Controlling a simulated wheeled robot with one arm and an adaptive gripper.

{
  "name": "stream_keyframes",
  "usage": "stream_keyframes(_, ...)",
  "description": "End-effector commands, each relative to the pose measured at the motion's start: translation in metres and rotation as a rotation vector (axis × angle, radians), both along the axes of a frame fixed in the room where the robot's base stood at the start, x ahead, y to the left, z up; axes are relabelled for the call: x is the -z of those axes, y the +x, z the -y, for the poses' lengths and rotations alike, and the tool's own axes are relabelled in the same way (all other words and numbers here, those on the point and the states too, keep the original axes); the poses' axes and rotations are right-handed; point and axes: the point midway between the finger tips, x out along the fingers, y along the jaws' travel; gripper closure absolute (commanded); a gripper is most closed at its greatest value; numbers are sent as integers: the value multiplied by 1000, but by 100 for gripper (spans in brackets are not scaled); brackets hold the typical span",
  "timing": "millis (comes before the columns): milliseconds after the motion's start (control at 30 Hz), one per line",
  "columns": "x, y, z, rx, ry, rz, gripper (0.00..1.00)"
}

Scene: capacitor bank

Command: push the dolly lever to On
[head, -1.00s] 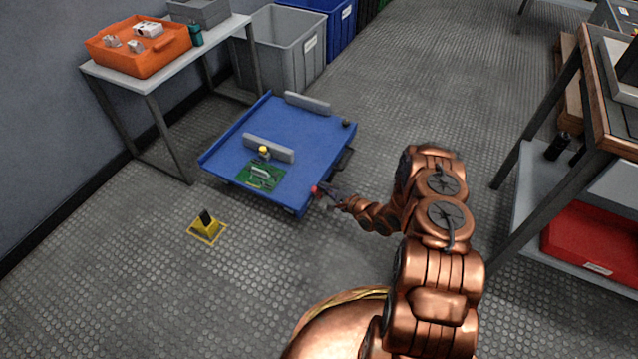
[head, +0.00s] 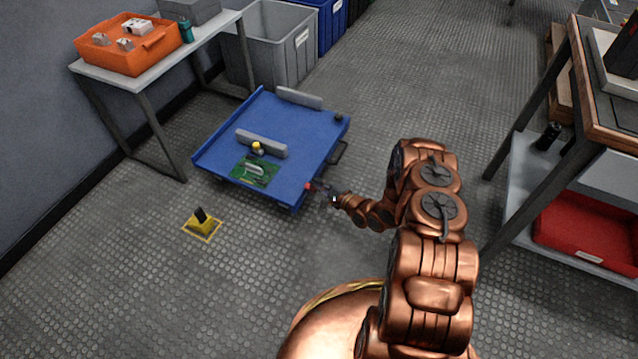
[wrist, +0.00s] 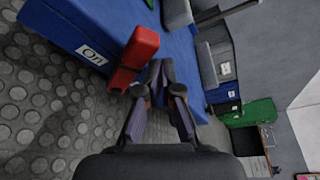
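The blue dolly (head: 290,127) stands on the floor at the centre of the head view. Its red lever (head: 308,185) is at the near right corner. In the wrist view the red lever (wrist: 137,52) slants just left of my fingertips, beside a white "On" label (wrist: 92,53) on the dolly's blue side. My gripper (wrist: 159,72) looks shut, with its fingertips together and nothing between them. It is close to the lever's lower end; whether they touch is unclear. In the head view my gripper (head: 321,189) is small, just right of the lever.
The dolly carries a green board (head: 255,170) and grey bars. A table with an orange tray (head: 128,45) and a grey bin (head: 272,42) are behind. A workbench with a red bin (head: 590,228) is at right.

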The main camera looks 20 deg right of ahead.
Motion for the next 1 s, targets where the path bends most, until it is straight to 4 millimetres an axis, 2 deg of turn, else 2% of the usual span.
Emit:
stream_keyframes(33,6,-7,-13,-27,7,-16,100)
stream_keyframes(167,4,-4,-11,-28,7,-16,100)
stream_keyframes(467,-19,18,19,-14,-1,0,100)
stream_keyframes(800,-11,-35,48,-5,3,-3,100)
stream_keyframes(1000,-7,-58,61,-7,0,0,100)
